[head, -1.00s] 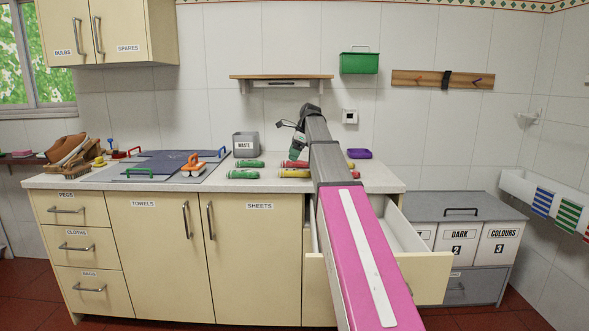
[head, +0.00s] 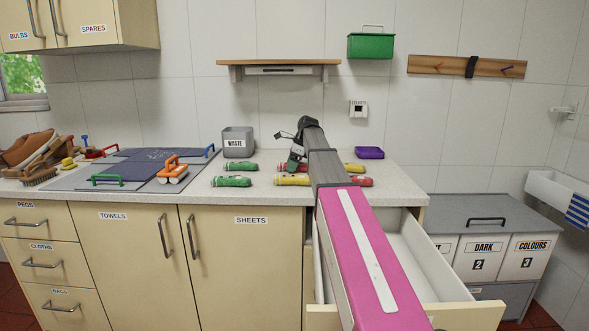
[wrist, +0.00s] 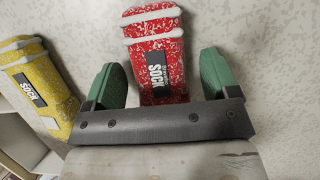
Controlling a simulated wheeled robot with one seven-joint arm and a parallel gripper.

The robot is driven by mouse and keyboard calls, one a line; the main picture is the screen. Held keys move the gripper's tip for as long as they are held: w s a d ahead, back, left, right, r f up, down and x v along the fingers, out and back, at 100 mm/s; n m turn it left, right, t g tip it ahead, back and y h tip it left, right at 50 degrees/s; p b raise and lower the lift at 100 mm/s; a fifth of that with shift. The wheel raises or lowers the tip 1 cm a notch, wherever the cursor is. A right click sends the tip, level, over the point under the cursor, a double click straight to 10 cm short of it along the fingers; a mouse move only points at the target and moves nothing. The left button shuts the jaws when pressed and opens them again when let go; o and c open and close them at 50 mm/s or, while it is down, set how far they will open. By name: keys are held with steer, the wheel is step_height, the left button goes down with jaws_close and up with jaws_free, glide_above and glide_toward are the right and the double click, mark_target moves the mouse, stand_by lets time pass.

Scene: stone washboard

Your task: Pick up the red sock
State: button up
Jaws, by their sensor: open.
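A red sock (wrist: 155,50), rolled up with a dark "SOCK" label and pale bands, lies on the speckled counter in the wrist view. My gripper (wrist: 162,78) is open, with one green finger on each side of the red sock's near end. Finger contact cannot be told. In the head view my gripper (head: 296,158) hangs over the counter among the socks. A red sock (head: 284,167) shows partly behind it there, and another red sock (head: 364,182) lies right of my arm. Which one is between the fingers is not certain.
A yellow sock (wrist: 40,82) lies left of the red one. Green socks (head: 232,181) lie further left on the counter (head: 290,197). A grey waste bin (head: 238,143) and a purple tray (head: 369,153) stand behind. An open drawer (head: 440,312) sticks out below my arm.

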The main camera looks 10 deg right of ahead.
steer(key=c, duration=1)
steer(key=shift+r, duration=0.15)
